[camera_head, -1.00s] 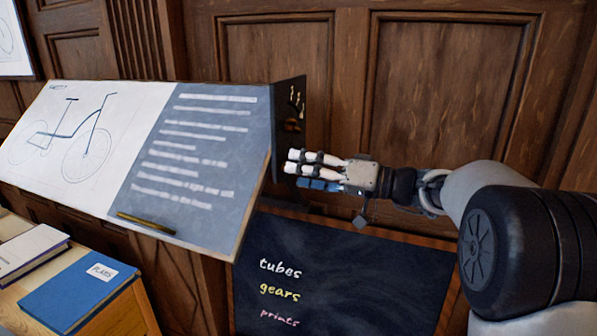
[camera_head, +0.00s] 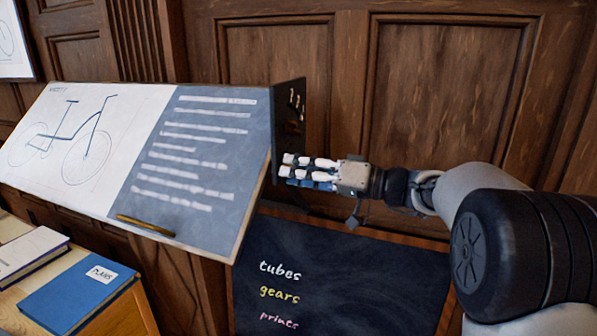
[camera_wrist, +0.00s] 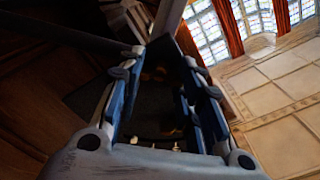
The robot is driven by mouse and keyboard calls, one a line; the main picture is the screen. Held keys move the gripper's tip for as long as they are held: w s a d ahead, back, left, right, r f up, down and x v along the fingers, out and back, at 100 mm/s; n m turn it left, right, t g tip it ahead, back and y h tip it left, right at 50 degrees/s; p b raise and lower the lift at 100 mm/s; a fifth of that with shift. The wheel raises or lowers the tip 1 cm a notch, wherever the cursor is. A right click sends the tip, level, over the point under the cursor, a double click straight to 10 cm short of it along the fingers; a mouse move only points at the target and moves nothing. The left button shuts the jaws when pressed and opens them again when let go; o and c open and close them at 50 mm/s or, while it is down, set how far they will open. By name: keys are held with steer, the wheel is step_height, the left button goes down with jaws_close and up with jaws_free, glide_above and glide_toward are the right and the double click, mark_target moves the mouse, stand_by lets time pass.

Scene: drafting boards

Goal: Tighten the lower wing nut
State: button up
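The tilted drafting board (camera_head: 212,215) has a dark end plate (camera_head: 289,92) on its right side. Small brass-coloured parts (camera_head: 296,102) show on the upper part of this plate; I cannot clearly make out a wing nut shape. My gripper (camera_head: 288,170) points left at the lower part of the plate, close to it, and hides what is there. In the wrist view my gripper (camera_wrist: 163,60) has its fingers apart. Dim yellowish parts (camera_wrist: 155,74) show on a dark surface between them, too dark to identify. I cannot tell if the fingers touch anything.
A chalkboard (camera_head: 340,265) with coloured words stands below my gripper. A wooden panelled wall (camera_head: 440,90) is behind. A blue book (camera_head: 75,290) and a pale book (camera_head: 30,250) lie on a wooden surface at lower left. A brass bar (camera_head: 146,225) lies along the board's lower edge.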

jaws_close()
steer(key=shift+m, duration=0.3)
steer(key=shift+m+p, duration=10.25)
steer(key=shift+m, duration=2.75)
